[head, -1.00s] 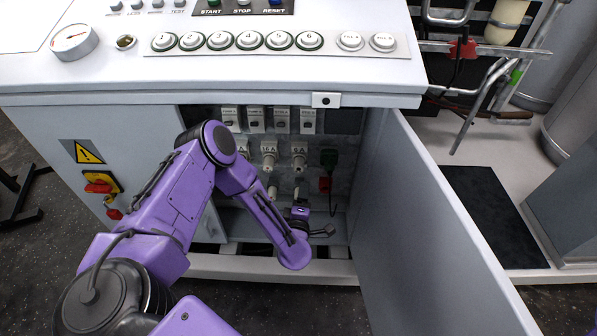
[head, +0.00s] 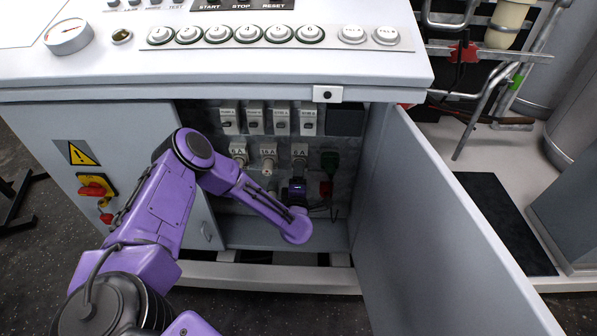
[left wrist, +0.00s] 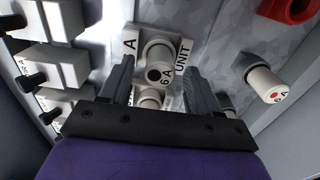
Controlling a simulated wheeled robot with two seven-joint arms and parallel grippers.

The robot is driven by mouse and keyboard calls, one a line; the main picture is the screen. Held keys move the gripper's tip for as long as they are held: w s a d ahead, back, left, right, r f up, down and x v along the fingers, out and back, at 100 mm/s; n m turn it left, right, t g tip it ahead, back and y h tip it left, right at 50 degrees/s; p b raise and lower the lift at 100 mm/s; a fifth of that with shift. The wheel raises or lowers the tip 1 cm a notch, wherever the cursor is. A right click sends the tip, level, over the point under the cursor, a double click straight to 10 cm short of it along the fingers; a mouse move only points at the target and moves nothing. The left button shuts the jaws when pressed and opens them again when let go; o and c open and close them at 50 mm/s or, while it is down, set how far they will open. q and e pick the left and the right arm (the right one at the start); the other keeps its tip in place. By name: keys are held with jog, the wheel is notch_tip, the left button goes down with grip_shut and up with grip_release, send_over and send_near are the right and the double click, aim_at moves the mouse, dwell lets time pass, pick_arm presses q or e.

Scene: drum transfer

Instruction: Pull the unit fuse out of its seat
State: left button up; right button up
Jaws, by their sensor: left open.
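The unit fuse (left wrist: 160,73) is a pale round-capped plug marked 6 A, sitting in its seat beside the word UNIT in the left wrist view. In the head view the purple and black gripper (head: 298,184) is just below and in front of that seat. My right gripper is not in view.
Two neighbouring fuse seats (head: 268,151) are on the left, under a row of switches (head: 255,119). A pale 6 A fuse with a red dot (left wrist: 268,86) is close by. The open door (head: 440,215) bounds the right; the counter (head: 220,72) overhangs above.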

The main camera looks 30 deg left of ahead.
pick_arm(q)
jog(key=shift+b+x, duration=0.5)
jog(key=shift+x, duration=0.85)
grip_shut()
jog(key=p+v, duration=0.2)
jog(key=v, duration=0.4)
jog(key=shift+p, duration=0.4)
dwell(0.7)
